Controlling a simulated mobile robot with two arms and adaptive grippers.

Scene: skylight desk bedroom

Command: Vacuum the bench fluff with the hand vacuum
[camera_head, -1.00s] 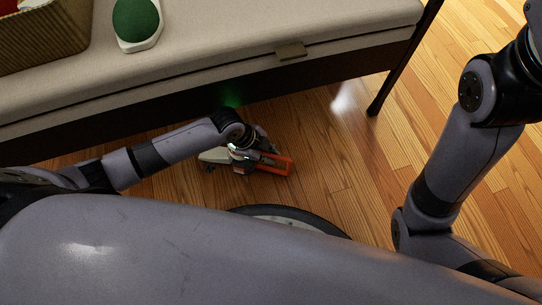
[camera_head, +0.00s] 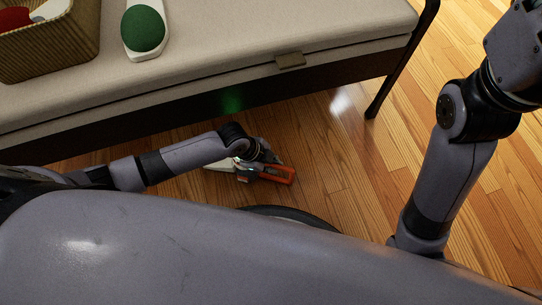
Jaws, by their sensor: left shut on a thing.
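My left gripper (camera_head: 262,166) is low in front of the bench, shut on the hand vacuum (camera_head: 279,174). The vacuum shows an orange-red end on the right and a pale end on the left; my gripper and wrist hide its middle. It is held below the level of the bench seat, over the wooden floor. The bench (camera_head: 210,62) has a beige cushioned top and a dark base. I cannot make out any fluff on it. My right arm is at the right; its gripper is out of the picture.
A woven basket (camera_head: 52,52) with red and white things in it stands at the bench's left. A green round thing on a white base (camera_head: 143,30) is beside it. A small brown tab (camera_head: 290,61) sits at the bench's front edge. A dark bench leg (camera_head: 378,98) stands at the right.

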